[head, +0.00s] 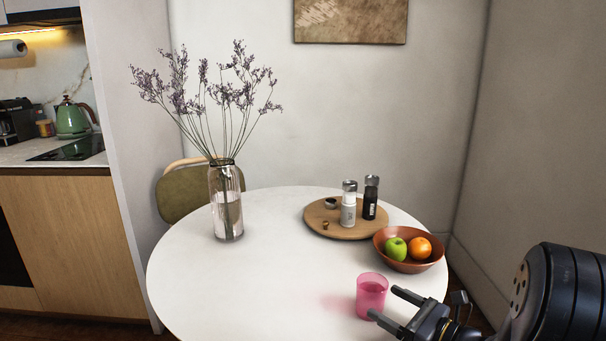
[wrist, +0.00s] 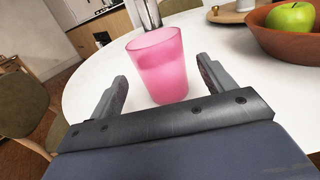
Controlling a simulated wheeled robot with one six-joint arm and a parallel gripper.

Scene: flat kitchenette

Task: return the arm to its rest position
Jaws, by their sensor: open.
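My gripper (head: 384,306) is at the lower right of the head view, beside the pink cup on the table's near right side. Its two fingers are apart and empty. In the wrist view my gripper (wrist: 163,90) is open with the pink cup (wrist: 162,68) standing upright ahead, between and beyond the fingers. The pink cup (head: 371,295) also shows in the head view, just left of the fingertips. I cannot tell whether a finger touches it. My arm enters from the right edge of the head view.
The round white table (head: 265,290) also bears a glass vase (head: 227,205) with dried flowers, a wooden tray (head: 322,222) with shakers, and a brown bowl (head: 410,264) with an apple and an orange. A chair (head: 185,195) stands behind. The table's front left is clear.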

